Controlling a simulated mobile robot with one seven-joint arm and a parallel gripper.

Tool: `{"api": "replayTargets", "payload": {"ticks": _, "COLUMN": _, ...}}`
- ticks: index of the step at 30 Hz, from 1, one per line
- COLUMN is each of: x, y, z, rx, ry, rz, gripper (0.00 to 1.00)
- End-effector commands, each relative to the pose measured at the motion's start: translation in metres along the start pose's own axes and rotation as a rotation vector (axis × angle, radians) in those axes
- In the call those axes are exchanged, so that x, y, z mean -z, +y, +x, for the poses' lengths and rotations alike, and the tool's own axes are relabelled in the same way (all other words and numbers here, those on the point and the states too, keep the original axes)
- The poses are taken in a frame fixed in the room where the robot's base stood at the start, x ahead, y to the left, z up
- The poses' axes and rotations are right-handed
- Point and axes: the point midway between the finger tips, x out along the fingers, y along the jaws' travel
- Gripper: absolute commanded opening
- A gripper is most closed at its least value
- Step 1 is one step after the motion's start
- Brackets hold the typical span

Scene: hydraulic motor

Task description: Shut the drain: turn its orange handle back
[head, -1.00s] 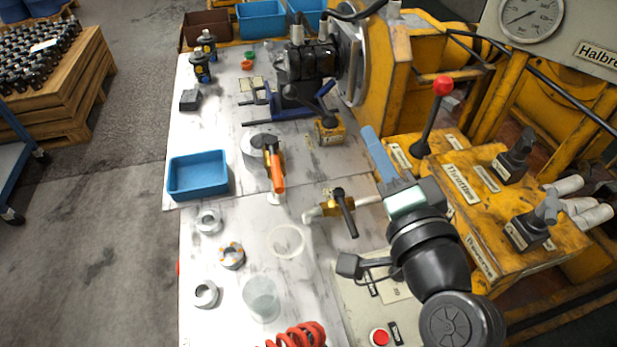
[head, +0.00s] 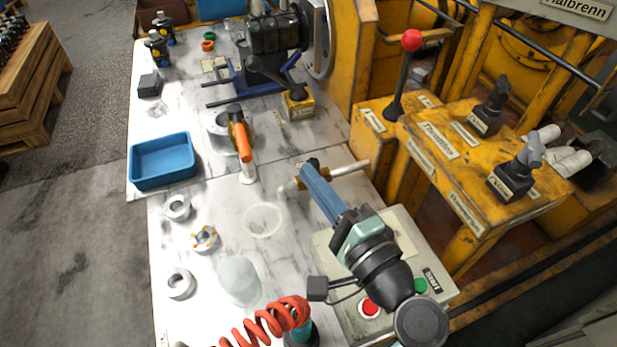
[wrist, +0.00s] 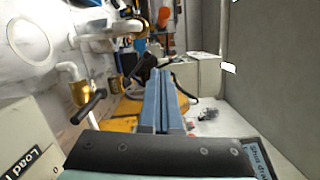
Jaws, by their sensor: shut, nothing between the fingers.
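The orange handle (head: 243,142) sits on a brass-coloured valve in the middle of the workbench, slanting towards the near side above a short white outlet (head: 248,174). An orange part (wrist: 163,17) shows small at the top of the wrist view; I cannot tell for sure that it is this handle. My gripper (head: 308,171) is shut and empty, its blue fingers right of and nearer than the orange handle, apart from it. The fingertips (wrist: 160,75) are together in the wrist view. In the head view they overlap a second brass valve (head: 322,172), mostly hiding its black handle.
A white pipe (head: 350,169) runs right from the second valve. A blue bin (head: 162,162) stands left. A red-knobbed lever (head: 405,75) rises at right.

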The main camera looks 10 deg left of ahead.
Motion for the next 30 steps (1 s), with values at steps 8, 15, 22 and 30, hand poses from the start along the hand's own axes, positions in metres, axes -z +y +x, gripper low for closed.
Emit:
{"api": "replayTargets", "payload": {"ticks": 8, "x": -0.001, "y": 0.000, "z": 0.062, "rx": -0.001, "ry": -0.004, "rz": -0.002, "gripper": 0.00}}
{"api": "replayTargets", "payload": {"ticks": 15, "x": -0.028, "y": 0.000, "z": 0.079, "rx": -0.002, "ry": -0.001, "rz": -0.001, "gripper": 0.00}}
{"api": "replayTargets", "payload": {"ticks": 22, "x": -0.039, "y": 0.000, "z": 0.081, "rx": 0.000, "ry": 0.001, "rz": -0.001, "gripper": 0.00}}
{"api": "replayTargets", "payload": {"ticks": 30, "x": -0.039, "y": 0.000, "z": 0.081, "rx": 0.000, "ry": 0.001, "rz": -0.001, "gripper": 0.00}}
